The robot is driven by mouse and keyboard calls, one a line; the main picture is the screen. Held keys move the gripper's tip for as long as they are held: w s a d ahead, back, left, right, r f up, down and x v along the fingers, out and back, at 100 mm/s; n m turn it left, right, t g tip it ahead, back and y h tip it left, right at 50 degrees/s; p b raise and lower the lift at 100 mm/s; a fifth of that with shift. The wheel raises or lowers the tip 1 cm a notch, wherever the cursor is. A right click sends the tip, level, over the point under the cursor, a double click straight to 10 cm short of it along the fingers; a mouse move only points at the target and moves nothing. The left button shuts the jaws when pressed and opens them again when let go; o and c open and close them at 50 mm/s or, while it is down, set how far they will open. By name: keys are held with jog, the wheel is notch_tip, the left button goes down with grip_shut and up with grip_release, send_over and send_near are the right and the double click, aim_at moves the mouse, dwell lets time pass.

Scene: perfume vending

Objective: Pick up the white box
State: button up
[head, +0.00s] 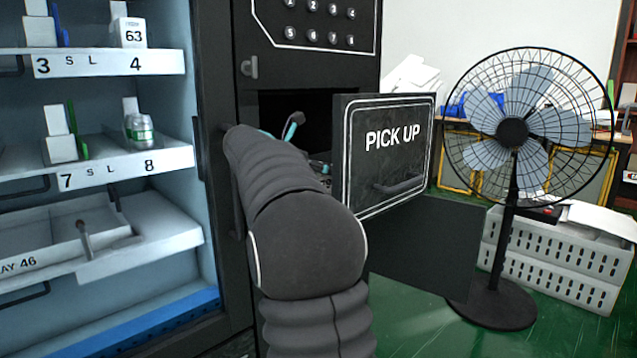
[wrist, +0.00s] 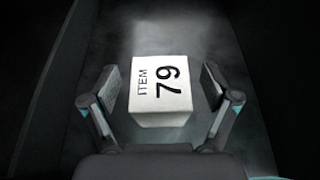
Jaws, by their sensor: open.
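The white box (wrist: 160,88), marked "ITEM 79", lies on the dark floor of the compartment in the wrist view. My gripper (wrist: 162,92) is open, with one finger on the left side of the box and one on the right. A dark gap shows on each side between finger and box. In the head view my arm reaches into the dark pick-up opening (head: 290,104) of the vending machine. The box is hidden there, and only a small part of my gripper (head: 293,124) shows past the arm.
The "PICK UP" door (head: 388,150) stands open to the right of my arm, close to it. Dark compartment walls flank the gripper. Shelves with small boxes (head: 62,148) are at the left. A standing fan (head: 513,131) and white crates (head: 560,262) are at the right.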

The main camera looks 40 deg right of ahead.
jog(key=shift+c, duration=0.2)
jog(key=c, duration=1.2)
